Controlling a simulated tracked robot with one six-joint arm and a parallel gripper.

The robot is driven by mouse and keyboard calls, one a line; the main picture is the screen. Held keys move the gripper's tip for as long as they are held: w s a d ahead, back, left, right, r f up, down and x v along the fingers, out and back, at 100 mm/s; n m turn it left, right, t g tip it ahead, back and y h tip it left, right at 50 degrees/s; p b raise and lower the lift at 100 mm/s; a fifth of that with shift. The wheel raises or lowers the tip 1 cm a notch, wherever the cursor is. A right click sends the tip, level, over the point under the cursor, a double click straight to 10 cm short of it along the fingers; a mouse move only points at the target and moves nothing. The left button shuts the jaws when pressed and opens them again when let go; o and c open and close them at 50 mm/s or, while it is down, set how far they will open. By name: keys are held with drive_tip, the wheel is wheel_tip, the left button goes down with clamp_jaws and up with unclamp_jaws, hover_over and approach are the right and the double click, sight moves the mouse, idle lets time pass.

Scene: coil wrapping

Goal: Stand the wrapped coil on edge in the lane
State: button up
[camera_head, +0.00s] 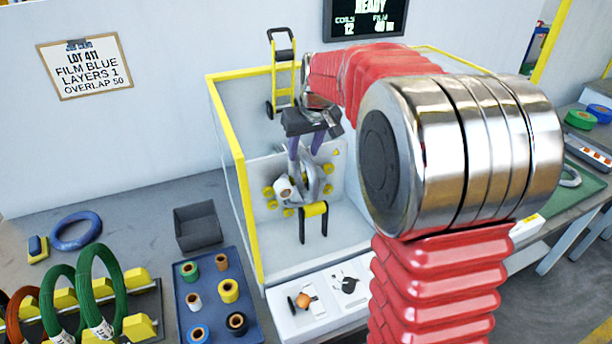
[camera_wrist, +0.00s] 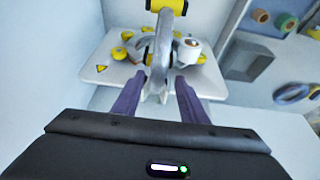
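My gripper (camera_head: 305,158) is over the wrapping machine, its purple fingers pointing down. In the wrist view the fingers (camera_wrist: 160,84) are spread apart, with part of a grey ring (camera_wrist: 161,58) between them; I cannot tell whether they touch it. The ring, also in the head view (camera_head: 312,183), stands upright among yellow rollers, beside a white roll (camera_wrist: 189,48). I cannot tell whether it is a coil or a machine part. A blue ring (camera_head: 76,231) lies flat on the left bench. Green coils (camera_head: 104,287) with white tags stand on edge in a yellow-block rack (camera_head: 140,327) at lower left.
A yellow-edged guard (camera_head: 232,150) surrounds the machine. A dark grey bin (camera_head: 197,227) and a blue tray (camera_head: 246,335) of several small rolls are to its left. A green mat (camera_head: 590,185) with a silvery ring (camera_head: 570,178) is at right.

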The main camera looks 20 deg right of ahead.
drive_tip(key=shift+x, duration=0.85)
drive_tip(key=shift+d+x, duration=0.2)
drive_tip(key=shift+x, duration=2.45)
clamp_jaws()
drive_tip(key=shift+r, duration=0.1)
